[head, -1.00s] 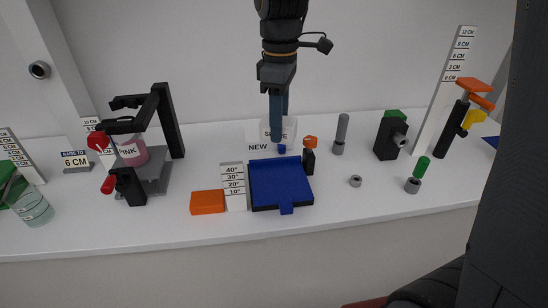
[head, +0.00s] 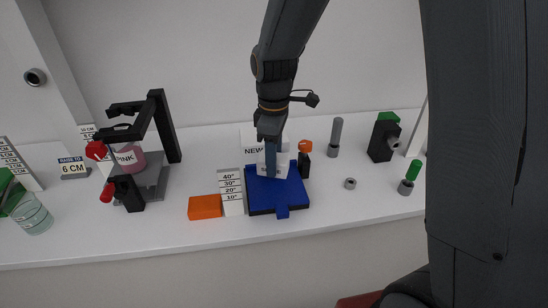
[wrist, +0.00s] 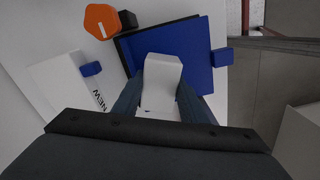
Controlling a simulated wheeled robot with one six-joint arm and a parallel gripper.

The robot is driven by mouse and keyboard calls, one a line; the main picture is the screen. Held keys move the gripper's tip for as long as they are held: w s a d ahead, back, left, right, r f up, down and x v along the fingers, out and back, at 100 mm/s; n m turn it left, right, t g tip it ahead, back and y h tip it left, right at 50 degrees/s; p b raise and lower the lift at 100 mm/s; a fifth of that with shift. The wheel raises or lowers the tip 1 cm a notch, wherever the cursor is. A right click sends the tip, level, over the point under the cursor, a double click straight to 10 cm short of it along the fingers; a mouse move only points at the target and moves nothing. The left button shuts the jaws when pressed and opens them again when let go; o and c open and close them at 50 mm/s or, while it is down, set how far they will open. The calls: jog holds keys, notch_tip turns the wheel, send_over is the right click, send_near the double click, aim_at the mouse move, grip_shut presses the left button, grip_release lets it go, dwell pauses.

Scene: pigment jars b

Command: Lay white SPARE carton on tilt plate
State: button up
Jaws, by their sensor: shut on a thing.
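The white carton (wrist: 160,75) is between my gripper's fingers in the wrist view, over the blue tilt plate (wrist: 197,45). My gripper (head: 270,172) is shut on it and points down over the back part of the plate (head: 278,199) in the head view. Only a small part of the carton (head: 282,168) shows there beside the fingers, and its label is mostly hidden. I cannot tell whether the carton touches the plate. The plate has a blue front tab and looks close to flat.
A white pad marked NEW (head: 250,141) lies behind the plate. A black post with an orange knob (head: 305,147) stands close at its back right. An angle scale (head: 231,188) and an orange block (head: 205,206) stand left. A pink jar stand (head: 150,180) is farther left.

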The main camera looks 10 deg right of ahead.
jog(key=shift+f, duration=0.35)
jog(key=o, duration=1)
notch_tip(320, 180, up, 12)
jog(key=b, duration=0.3)
jog(key=s+d+f+m, duration=0.4)
jog(key=f+m, duration=0.1)
jog(key=s+d+f+m, duration=0.2)
jog(key=f, duration=0.1)
jog(key=shift+d+m+t, duration=0.15)
jog(key=shift+m+t, duration=0.15)
jog(key=s+d+f+m, duration=0.1)
jog(key=s+m, duration=0.1)
jog(key=s+d+f+m, duration=0.1)
jog(key=s+f+m, duration=0.1)
jog(key=s+d+f+m, duration=0.1)
jog(key=s+f+m, duration=0.1)
jog(key=shift+d+f+t, duration=0.25)
jog(key=shift+t, duration=0.15)
